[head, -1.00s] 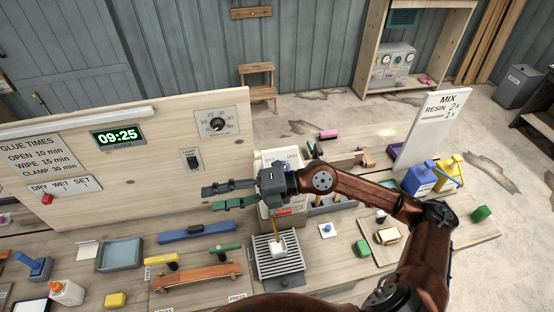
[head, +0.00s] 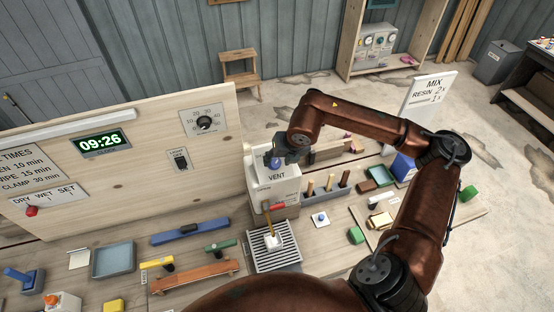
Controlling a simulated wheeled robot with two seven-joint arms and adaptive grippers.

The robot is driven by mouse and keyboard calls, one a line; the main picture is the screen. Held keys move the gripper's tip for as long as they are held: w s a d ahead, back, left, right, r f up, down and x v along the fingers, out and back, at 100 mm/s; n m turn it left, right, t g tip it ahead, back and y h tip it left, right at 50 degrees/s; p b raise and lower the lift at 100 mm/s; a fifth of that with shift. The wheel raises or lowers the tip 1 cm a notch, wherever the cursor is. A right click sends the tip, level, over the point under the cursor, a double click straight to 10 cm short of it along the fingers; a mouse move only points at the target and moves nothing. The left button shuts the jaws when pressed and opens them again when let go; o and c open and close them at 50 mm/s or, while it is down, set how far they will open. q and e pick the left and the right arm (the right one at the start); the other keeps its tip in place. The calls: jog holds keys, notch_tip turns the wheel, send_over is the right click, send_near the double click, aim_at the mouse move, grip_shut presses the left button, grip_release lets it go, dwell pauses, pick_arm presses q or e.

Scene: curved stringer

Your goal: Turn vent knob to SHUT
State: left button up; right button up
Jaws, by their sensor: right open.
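The vent box (head: 277,181) is white, carries the word VENT on its front and stands at the right end of the upright wooden panel. A small blue vent knob (head: 274,162) shows on its upper face, partly covered by my gripper. The lettering beside the knob is too small or hidden to read, so I cannot tell its setting. My right gripper (head: 284,152) is open and right at the knob, coming from above and the right. Its fingers are mostly hidden, and I cannot tell whether they touch the knob. My left gripper is not in view.
Below the box are a red tab (head: 277,207) and a grey grate (head: 274,258) with a white cup and yellow handle. A holder with upright wooden handles (head: 325,188) stands close on the right. The wooden panel (head: 130,180) rises on the left.

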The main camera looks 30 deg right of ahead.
jog(key=shift+x, duration=0.9)
jog(key=shift+s, duration=0.1)
jog(key=shift+c, duration=0.3)
jog(key=c, duration=1.1)
